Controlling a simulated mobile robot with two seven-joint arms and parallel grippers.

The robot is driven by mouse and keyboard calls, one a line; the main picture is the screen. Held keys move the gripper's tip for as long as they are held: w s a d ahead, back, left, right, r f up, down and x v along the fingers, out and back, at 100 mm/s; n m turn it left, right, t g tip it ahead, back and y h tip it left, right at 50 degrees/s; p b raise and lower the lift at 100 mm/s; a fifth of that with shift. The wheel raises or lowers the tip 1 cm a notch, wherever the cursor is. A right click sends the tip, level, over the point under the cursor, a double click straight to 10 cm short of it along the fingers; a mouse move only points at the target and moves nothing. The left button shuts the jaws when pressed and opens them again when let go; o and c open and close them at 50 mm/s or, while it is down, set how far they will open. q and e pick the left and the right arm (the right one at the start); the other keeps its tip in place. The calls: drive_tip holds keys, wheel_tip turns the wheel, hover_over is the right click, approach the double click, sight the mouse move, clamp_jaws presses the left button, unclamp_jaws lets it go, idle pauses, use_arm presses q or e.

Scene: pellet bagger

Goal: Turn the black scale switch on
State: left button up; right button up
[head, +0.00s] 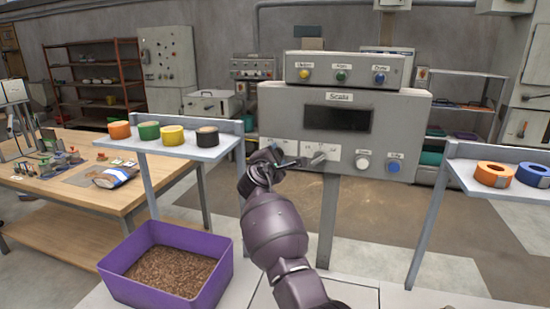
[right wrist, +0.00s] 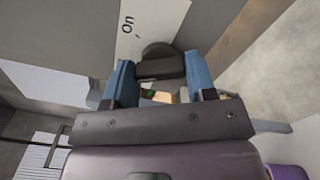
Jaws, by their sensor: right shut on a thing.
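The scale (head: 345,98) is a grey box on a post with a dark display, labelled "Scale". My right gripper (head: 274,162) is at the lower left of its front panel. In the right wrist view the blue fingers of my right gripper (right wrist: 158,72) are shut on the black switch (right wrist: 160,66), one on each side. A white label reading "On" (right wrist: 127,24) is beside the switch. In the head view my gripper hides most of the switch. My left gripper is not in view.
A grey lever (head: 318,158) sits just right of my gripper, then a white button (head: 362,162) and a blue button (head: 393,166). A purple bin (head: 215,285) of pellets stands below left. Small shelves with tape rolls flank the scale.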

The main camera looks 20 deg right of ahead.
use_arm(q)
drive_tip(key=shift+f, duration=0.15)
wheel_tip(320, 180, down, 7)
drive_tip(key=b, duration=0.7)
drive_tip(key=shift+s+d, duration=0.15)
use_arm(e)
drive_tip(key=m, duration=1.1)
drive_tip(key=shift+f+m, duration=0.1)
drive_tip(key=shift+m, duration=0.3)
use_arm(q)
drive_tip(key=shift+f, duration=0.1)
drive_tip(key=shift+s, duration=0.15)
use_arm(e)
drive_tip(key=o, duration=0.9)
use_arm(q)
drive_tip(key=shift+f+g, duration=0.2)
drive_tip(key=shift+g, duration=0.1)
use_arm(e)
drive_tip(key=shift+o, duration=0.2)
